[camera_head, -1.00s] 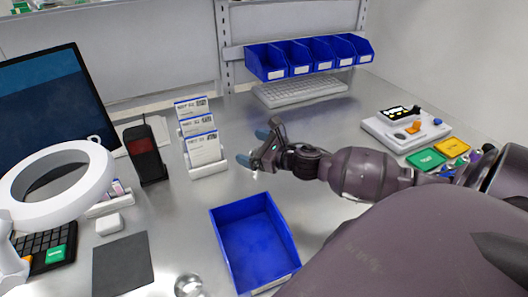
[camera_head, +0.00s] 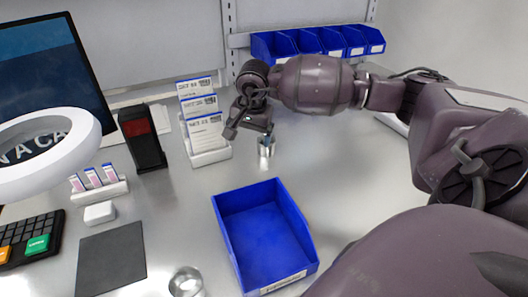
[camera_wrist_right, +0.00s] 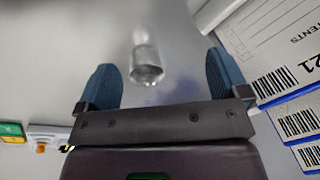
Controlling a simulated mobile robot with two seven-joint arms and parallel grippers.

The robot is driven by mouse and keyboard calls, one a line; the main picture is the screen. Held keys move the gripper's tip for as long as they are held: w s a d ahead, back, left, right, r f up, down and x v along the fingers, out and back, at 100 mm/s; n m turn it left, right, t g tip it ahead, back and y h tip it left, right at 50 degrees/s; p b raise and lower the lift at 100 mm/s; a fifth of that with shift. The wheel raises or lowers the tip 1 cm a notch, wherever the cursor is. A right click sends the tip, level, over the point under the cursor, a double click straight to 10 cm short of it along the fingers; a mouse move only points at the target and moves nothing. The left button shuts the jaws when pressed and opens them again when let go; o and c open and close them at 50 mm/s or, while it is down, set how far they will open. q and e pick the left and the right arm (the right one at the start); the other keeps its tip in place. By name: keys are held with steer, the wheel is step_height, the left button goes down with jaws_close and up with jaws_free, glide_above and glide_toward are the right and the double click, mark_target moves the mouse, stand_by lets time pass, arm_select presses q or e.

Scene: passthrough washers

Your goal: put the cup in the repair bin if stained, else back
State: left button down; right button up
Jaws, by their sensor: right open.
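A small shiny metal cup (camera_head: 266,147) stands on the metal table, just below and right of my right gripper (camera_head: 248,128). In the right wrist view, the cup (camera_wrist_right: 147,65) lies beyond and between the spread fingers of my right gripper (camera_wrist_right: 162,82), touching neither. I cannot tell whether it is stained. An open, empty blue bin (camera_head: 260,235) stands in front of it; I cannot read its label. A second shiny round metal thing (camera_head: 187,283) stands left of the bin at the front. My left gripper is out of view.
A white card rack (camera_head: 208,140) stands close left of my right gripper. Behind is a row of blue bins (camera_head: 310,43). At left are a ring lamp (camera_head: 84,117), a black device (camera_head: 142,138), a dark mat (camera_head: 110,262) and a keypad (camera_head: 35,240).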

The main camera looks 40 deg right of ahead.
steer(key=d+f+h, duration=0.1)
steer(key=d, duration=0.1)
steer(key=w+d+f+h, duration=0.1)
steer(key=d, duration=0.1)
steer(key=w+d+f+m+h+b, duration=0.1)
steer(key=d, duration=0.1)
steer(key=shift+d+h, duration=0.3)
steer(key=x, duration=0.4)
steer(key=shift+s+a+f, duration=0.15)
steer(key=shift+s+f, duration=0.25)
steer(key=shift+w+f, duration=0.1)
steer(key=shift+f, duration=0.2)
steer(key=shift+r, duration=0.1)
steer(key=shift+c, duration=0.4)
steer(key=c, duration=1)
